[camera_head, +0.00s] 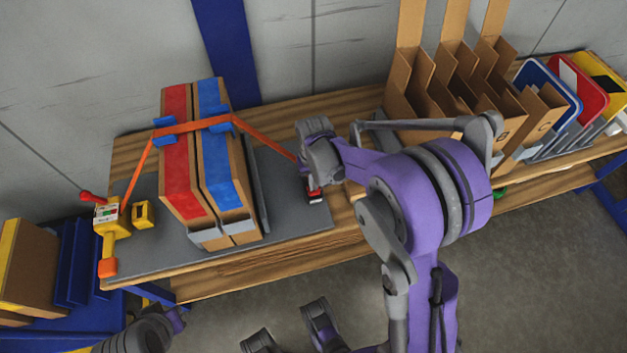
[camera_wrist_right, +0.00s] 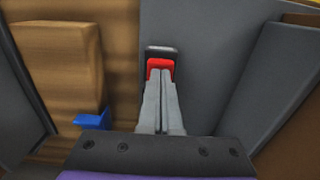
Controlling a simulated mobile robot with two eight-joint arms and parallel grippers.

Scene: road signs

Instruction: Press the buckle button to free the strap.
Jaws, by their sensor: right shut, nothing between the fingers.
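The dark buckle (camera_head: 316,199) with its red button (camera_head: 313,192) is at the right part of the grey mat (camera_head: 290,222). My right gripper (camera_head: 311,182) is over it, fingers shut and empty. In the right wrist view the shut fingertips (camera_wrist_right: 161,78) reach the red button (camera_wrist_right: 160,65), with the dark buckle body (camera_wrist_right: 162,50) just beyond; I cannot tell whether they touch it. The orange strap (camera_head: 262,137) runs over the boxes and down toward the buckle; its lower end there is hidden by my gripper.
Two cardboard boxes with red tape (camera_head: 178,150) and blue tape (camera_head: 213,160) stand under the strap. A yellow tensioner (camera_head: 107,217) is at the left mat edge. Cardboard dividers (camera_head: 430,85) and several signs (camera_head: 585,90) stand to the right. Bare mat lies before the boxes.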

